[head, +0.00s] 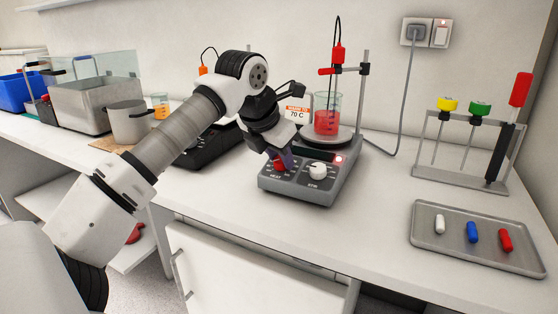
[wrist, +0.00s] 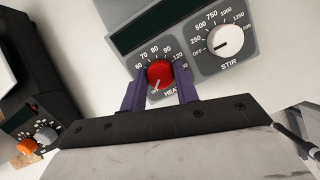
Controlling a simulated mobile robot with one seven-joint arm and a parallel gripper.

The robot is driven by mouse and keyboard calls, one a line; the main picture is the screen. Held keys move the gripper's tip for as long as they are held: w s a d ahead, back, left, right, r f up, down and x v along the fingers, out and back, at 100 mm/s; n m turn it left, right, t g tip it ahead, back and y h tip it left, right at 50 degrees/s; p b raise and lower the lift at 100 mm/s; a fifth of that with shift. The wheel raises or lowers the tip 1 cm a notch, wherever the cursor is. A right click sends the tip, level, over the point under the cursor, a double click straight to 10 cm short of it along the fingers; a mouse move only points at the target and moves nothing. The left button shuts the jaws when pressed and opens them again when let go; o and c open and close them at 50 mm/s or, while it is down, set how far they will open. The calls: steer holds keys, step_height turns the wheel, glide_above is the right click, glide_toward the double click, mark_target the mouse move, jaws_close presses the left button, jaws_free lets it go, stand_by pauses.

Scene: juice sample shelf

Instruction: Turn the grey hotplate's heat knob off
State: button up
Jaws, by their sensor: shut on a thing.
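The grey hotplate (head: 330,188) stands on the bench with a lit red lamp at its front right. A glass beaker of red liquid (head: 327,118) rests on its plate. Its red heat knob (wrist: 160,74) sits between the two purple fingers of my gripper (wrist: 161,92). The gripper is shut on that knob. In the wrist view the knob's white mark points to the lower left. The white stir knob (wrist: 228,41) is to the right, its mark towards OFF. In the head view my gripper (head: 281,160) partly covers the red knob.
A black hotplate (head: 208,148) stands left of the grey one. A steel tray (head: 476,236) with white, blue and red pieces lies at the right, in front of a rack (head: 459,177). A grey cord runs from the wall socket (head: 426,33) behind the hotplate.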

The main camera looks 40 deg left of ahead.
steer(key=shift+n, duration=0.7)
steer(key=o, duration=1)
steer(key=shift+c, duration=0.2)
steer(key=p+v, duration=0.6)
steer(key=v, duration=0.8)
steer(key=shift+w+d, duration=0.1)
steer(key=shift+d, duration=0.05)
